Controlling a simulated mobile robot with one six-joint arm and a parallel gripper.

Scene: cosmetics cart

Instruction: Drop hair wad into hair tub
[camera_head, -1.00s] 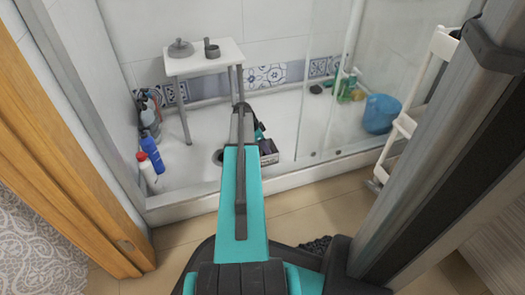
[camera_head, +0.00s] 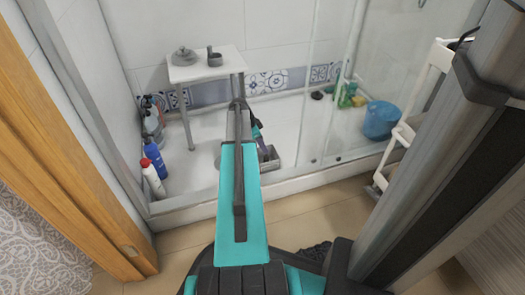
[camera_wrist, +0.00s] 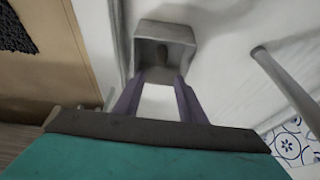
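A grey open-topped tub (camera_wrist: 181,31) stands on the white shower floor; it also shows in the head view (camera_head: 274,159), just right of my arm. A small dark brown lump (camera_wrist: 163,51), which looks like the hair wad, is inside the tub in the wrist view. My gripper (camera_wrist: 156,82) has two purple fingers, spread apart with bare white floor showing between them. The fingertips are at the near side of the tub; I cannot tell whether they touch it. In the head view my arm partly hides the gripper (camera_head: 263,146).
A white stool (camera_head: 230,66) with grey dishes stands behind the tub. Bottles (camera_head: 153,178) line the left wall. A blue bucket (camera_head: 380,121) and a white rack (camera_head: 402,135) are at right. The shower's raised front edge (camera_head: 290,184) and glass door (camera_head: 335,110) bound the space.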

